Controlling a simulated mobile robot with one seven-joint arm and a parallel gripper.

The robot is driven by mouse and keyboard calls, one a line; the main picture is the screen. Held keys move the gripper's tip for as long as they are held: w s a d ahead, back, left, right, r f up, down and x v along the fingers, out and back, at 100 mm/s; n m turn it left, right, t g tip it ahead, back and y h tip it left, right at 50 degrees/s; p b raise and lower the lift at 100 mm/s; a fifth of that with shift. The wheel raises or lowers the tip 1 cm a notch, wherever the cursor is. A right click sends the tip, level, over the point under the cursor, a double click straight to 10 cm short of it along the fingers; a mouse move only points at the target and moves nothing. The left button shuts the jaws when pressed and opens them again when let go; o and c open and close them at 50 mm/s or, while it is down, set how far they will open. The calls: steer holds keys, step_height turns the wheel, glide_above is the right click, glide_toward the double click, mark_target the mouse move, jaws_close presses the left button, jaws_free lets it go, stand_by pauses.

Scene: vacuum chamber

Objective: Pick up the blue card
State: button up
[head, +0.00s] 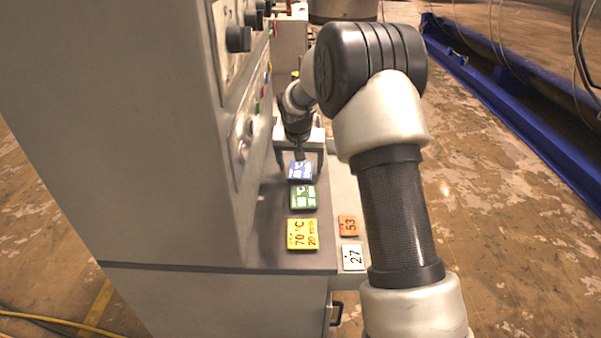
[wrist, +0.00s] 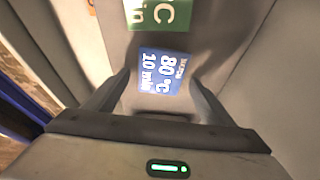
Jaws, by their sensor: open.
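The blue card (head: 300,170) lies flat on the grey ledge of the cabinet, at the far end of a row of cards. In the wrist view the blue card (wrist: 163,72) reads "80 °C 10 min" and lies beyond my gripper, between the lines of its two fingers. My gripper (head: 299,152) is just above the blue card in the head view and hides part of its far edge. In the wrist view my gripper (wrist: 160,88) is open, with a finger on each side of the card. Whether the fingers touch the ledge, I cannot tell.
A green card (head: 303,197) lies close in front of the blue card, then a yellow card (head: 302,234). An orange card (head: 347,225) and a white card (head: 352,257) lie to the right. The tall cabinet wall (head: 150,130) with knobs rises close on the left.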

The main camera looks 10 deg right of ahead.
steer(key=c, duration=1.2)
steer(key=shift+o, duration=0.2)
